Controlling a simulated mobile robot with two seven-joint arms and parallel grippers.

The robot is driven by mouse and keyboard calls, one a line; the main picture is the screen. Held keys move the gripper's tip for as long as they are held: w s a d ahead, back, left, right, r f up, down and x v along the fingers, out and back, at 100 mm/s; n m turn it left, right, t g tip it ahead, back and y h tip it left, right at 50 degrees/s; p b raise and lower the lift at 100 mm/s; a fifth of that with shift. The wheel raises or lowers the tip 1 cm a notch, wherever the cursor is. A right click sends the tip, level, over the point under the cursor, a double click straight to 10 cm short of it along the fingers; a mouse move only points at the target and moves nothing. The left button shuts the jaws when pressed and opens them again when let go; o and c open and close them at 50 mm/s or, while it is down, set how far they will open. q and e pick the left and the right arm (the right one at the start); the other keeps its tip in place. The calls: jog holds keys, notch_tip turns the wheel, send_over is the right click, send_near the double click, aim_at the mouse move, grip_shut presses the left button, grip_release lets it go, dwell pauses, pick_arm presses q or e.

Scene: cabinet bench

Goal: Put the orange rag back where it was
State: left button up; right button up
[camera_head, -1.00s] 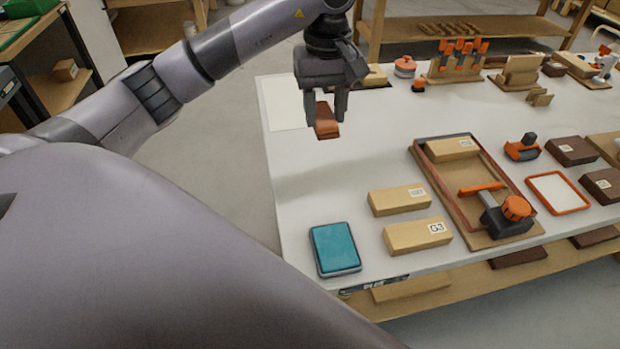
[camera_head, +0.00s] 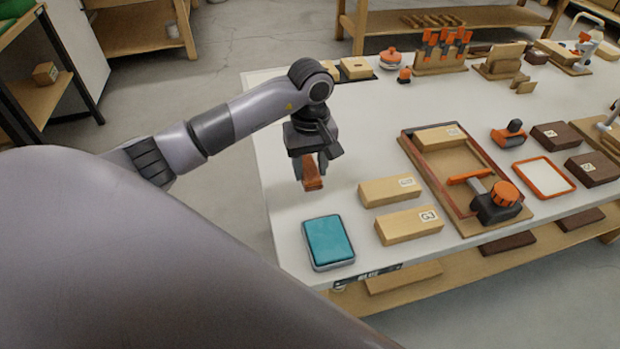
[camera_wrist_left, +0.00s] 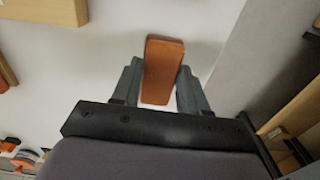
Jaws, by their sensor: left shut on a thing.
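The orange rag (camera_head: 312,175) is a small orange-brown block-like piece. My left gripper (camera_head: 311,170) is shut on it and holds it above the white table, behind the teal pad. In the left wrist view the rag (camera_wrist_left: 162,68) sits between the two fingers of the gripper (camera_wrist_left: 160,85). My right gripper is in neither view.
The teal pad in a grey tray (camera_head: 328,242) lies at the table's front left corner. Two wooden blocks (camera_head: 390,190) (camera_head: 409,226) lie to its right. A wooden tray (camera_head: 413,160) with a clamp-like tool (camera_head: 494,203) stands further right. The table (camera_head: 290,215) is bare around the gripper.

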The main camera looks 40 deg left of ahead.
aim_at(310, 171)
pick_arm(q)
notch_tip(310, 171, down, 5)
jog(key=shift+r, duration=0.2)
jog(key=shift+f, duration=0.2)
jog(key=o, duration=1)
jog(key=shift+r, duration=0.1)
jog(key=shift+r, duration=0.2)
notch_tip(310, 171, up, 12)
jog(key=shift+f+b, duration=0.1)
jog(key=shift+b, duration=0.4)
